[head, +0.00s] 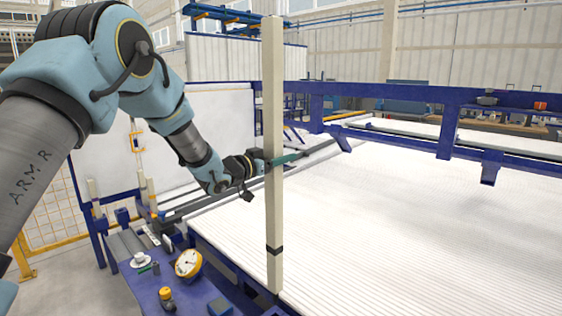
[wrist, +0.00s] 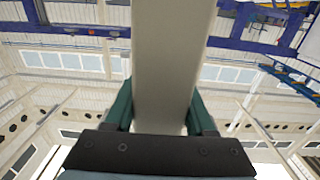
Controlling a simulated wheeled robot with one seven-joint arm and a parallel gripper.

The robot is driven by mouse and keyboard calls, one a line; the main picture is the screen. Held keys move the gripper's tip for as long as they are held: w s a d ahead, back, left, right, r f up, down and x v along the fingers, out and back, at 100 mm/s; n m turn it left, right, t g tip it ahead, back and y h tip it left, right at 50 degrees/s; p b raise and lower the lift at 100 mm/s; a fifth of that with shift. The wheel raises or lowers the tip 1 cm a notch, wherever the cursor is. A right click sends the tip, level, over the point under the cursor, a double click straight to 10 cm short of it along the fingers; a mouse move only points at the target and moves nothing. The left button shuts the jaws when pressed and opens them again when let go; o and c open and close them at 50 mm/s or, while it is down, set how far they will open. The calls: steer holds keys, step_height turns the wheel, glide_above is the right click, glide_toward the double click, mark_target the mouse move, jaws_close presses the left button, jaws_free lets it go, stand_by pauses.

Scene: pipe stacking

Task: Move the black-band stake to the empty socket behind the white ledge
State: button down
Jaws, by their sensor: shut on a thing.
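The black-band stake (head: 274,110) is a tall cream post, upright in the head view, with a black band near its lower end. My gripper (head: 284,160) is shut on it about halfway up, with a green finger showing at its right side. In the wrist view the stake (wrist: 172,60) runs between the two green fingers of my gripper (wrist: 163,112). The stake's lower end overlaps the front edge of the blue frame in the head view; I cannot tell whether it is seated or hanging free. I cannot make out the empty socket or the white ledge for certain.
A broad layer of white pipes (head: 400,230) fills the right side. A blue beam (head: 400,92) crosses behind it. A blue bench (head: 190,299) at the lower left carries a yellow-rimmed gauge (head: 188,263) and small items. Shorter cream posts (head: 151,192) stand at the left.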

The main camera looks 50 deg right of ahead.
mark_target(281, 130)
steer(key=shift+r+p, duration=1.75)
steer(key=shift+r, duration=2.15)
steer(key=shift+f, duration=0.1)
